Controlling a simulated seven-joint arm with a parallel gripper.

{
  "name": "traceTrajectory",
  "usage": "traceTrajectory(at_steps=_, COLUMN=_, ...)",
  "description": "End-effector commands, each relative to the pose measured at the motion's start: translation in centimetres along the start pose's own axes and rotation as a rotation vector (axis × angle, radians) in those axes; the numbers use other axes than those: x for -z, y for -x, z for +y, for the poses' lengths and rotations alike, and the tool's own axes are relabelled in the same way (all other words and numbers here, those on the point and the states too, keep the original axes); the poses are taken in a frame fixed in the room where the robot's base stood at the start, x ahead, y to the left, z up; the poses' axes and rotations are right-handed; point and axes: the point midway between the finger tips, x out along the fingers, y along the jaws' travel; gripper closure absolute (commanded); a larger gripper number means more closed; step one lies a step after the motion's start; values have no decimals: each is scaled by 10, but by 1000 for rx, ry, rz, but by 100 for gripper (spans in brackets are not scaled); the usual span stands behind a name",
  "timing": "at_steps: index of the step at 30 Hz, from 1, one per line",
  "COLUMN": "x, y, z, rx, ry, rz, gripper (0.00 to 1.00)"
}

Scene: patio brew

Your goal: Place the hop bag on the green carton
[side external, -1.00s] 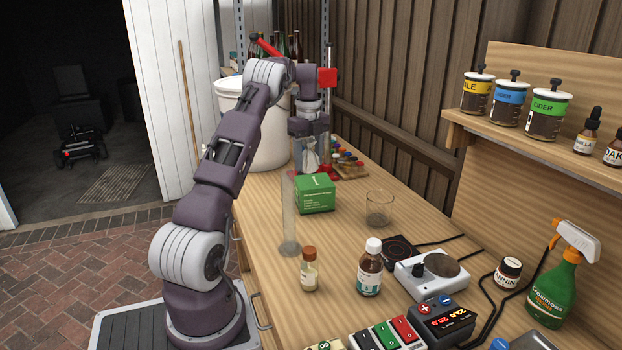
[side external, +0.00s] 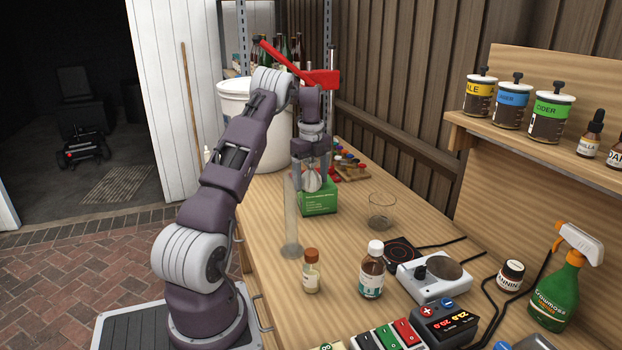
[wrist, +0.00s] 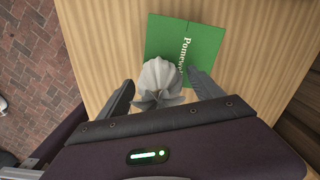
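The hop bag (side external: 312,181) is a small pale grey-white pouch with a tied top. It sits on the top of the green carton (side external: 318,204), near one edge, as the wrist view shows: the bag (wrist: 158,76) overlaps the near side of the carton (wrist: 200,41). My gripper (side external: 311,184) is low over the carton with its fingers spread on either side of the bag. In the wrist view, my gripper (wrist: 160,77) shows narrow gaps between its fingertips and the bag. The bag's underside is hidden.
A tall clear cylinder (side external: 291,225) stands just left of the carton, close to my gripper. A glass beaker (side external: 382,212) is to the right. A white bucket (side external: 262,150) stands behind. Two small bottles (side external: 311,272) (side external: 371,275) stand nearer the front.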

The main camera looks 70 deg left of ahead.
Motion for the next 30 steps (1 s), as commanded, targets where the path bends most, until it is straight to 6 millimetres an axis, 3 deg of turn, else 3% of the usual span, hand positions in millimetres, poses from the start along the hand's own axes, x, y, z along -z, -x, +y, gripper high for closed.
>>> traceTrajectory(at_steps=5, x=-1, y=9, z=-1, rx=3, ry=0, rz=-2, gripper=24)
traceTrajectory(at_steps=16, x=-1, y=98, z=-1, rx=5, ry=0, rz=-4, gripper=24)
traceTrajectory(at_steps=23, x=3, y=125, z=-1, rx=4, ry=8, rz=-2, gripper=24)
traceTrajectory(at_steps=26, x=35, y=154, z=-6, rx=40, ry=96, rz=-7, gripper=24)
traceTrajectory(at_steps=29, x=109, y=201, z=-3, rx=112, ry=288, rz=3, gripper=24)
traceTrajectory(at_steps=30, x=145, y=219, z=5, rx=146, ry=378, rz=16, gripper=24)
